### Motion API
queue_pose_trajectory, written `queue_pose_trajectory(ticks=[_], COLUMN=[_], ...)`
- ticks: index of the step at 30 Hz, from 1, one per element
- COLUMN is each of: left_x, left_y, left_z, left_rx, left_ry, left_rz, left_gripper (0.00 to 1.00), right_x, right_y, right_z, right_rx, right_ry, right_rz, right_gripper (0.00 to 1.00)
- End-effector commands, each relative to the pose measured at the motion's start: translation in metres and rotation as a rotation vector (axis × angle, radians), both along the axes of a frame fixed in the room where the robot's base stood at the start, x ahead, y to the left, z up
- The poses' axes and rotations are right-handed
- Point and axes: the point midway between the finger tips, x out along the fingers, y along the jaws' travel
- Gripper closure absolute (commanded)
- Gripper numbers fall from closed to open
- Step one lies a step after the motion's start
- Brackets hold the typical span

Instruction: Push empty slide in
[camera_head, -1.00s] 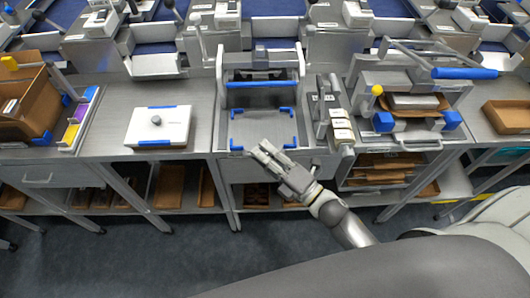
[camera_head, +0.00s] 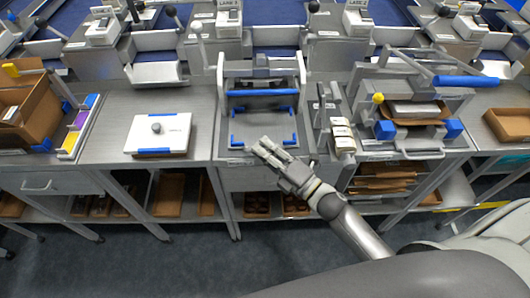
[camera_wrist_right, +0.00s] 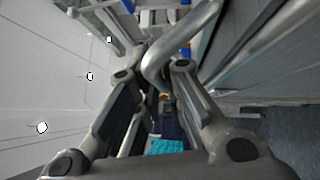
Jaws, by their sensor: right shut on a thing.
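The slide (camera_head: 262,128) is an empty flat grey metal plate with blue corner pieces. In the head view it lies at the front of the middle station, partly under the blue crossbar (camera_head: 262,92) of its frame. My right gripper (camera_head: 264,149) is at the slide's front edge. In the right wrist view a bent grey metal bar handle (camera_wrist_right: 160,70) runs between the fingers, and the gripper (camera_wrist_right: 158,95) is shut on it. The exact contact is partly hidden by the fingers. My left gripper is not in view.
A press with a blue-gripped lever (camera_head: 465,81) stands to the right, beside a row of small blocks (camera_head: 342,138). Brown trays lie on shelves below. The floor in front is clear.

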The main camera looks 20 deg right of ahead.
Motion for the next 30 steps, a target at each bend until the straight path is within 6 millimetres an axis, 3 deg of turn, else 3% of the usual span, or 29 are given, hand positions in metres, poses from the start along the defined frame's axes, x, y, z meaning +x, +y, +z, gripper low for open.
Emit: queue_pose_trajectory(ticks=[2,3,8,20,30], left_x=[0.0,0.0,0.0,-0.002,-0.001], left_y=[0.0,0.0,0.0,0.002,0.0], left_z=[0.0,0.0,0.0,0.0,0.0], left_rx=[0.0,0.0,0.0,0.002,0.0], left_ry=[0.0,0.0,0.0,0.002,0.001], left_rz=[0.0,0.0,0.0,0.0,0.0], left_gripper=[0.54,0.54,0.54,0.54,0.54], right_x=[0.0,0.0,-0.001,-0.006,-0.058], right_y=[0.0,0.0,0.0,-0.003,-0.032], right_z=[-0.001,-0.001,-0.001,-0.002,-0.011], right_rx=[0.0,0.0,0.0,0.0,0.0], right_ry=[0.003,0.003,0.002,0.002,0.007], right_rz=[-0.001,-0.001,-0.001,-0.001,-0.002], right_gripper=[1.0,0.88,0.69,0.69,0.69])
